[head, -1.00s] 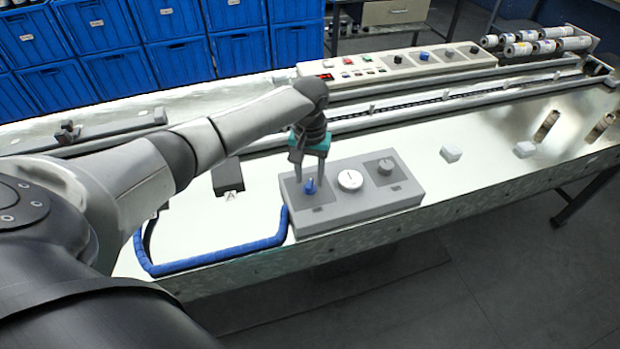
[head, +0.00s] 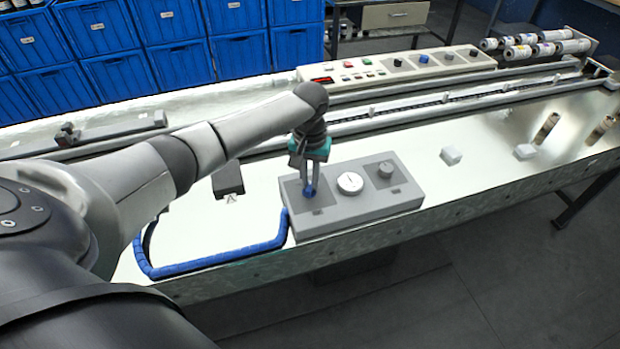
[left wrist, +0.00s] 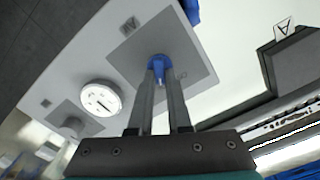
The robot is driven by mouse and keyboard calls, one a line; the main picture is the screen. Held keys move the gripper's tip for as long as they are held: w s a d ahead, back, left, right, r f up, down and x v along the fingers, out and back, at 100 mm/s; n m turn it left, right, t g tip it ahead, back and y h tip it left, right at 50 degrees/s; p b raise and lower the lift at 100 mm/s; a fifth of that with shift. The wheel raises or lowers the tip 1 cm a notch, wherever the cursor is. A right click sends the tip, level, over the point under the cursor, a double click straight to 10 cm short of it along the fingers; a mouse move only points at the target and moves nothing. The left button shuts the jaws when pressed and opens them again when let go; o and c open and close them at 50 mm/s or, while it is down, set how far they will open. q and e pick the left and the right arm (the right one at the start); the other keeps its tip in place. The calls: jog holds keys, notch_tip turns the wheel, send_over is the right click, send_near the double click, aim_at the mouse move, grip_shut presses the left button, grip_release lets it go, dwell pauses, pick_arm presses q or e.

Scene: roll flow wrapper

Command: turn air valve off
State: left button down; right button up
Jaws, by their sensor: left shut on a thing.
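The air valve is a blue knob (head: 309,192) on the left part of a grey box (head: 352,209) near the table's front edge. In the left wrist view the blue knob (left wrist: 157,66) sits on a darker grey square, between my fingertips. My left gripper (head: 309,188) reaches down from above and is shut on the knob; in the wrist view its two fingers (left wrist: 159,82) lie along the knob's sides. The fingers partly hide the knob in the head view. My right gripper is not in view.
A white round gauge (head: 350,183) and a grey knob (head: 386,170) are to the right on the same box. A blue hose (head: 215,261) runs along the table at the left. A control panel (head: 400,66) stands behind the conveyor. White blocks (head: 451,156) lie at right.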

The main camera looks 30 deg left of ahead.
pick_arm(q)
jog(key=shift+r+p, duration=0.1)
jog(key=shift+p, duration=0.3)
jog(key=n+p, duration=0.3)
jog(key=p, duration=0.1)
jog(key=n+p, duration=0.3)
jog(key=p, duration=0.2)
jog(key=shift+s+a+r+n+p, duration=0.1)
jog(key=shift+s+n+p, duration=0.1)
jog(key=shift+n+p, duration=0.1)
jog(key=n+p, duration=0.2)
jog(key=shift+n, duration=0.3)
jog(key=shift+s+a+f+n+p, duration=0.1)
jog(key=shift+n+p, duration=0.25)
jog(key=shift+n, duration=0.3)
jog(key=shift+f+n+p, duration=0.1)
jog(key=shift+n+p, duration=0.2)
jog(key=shift+n, duration=0.35)
jog(key=c, duration=0.9)
grip_release()
jog(key=shift+o, duration=0.2)
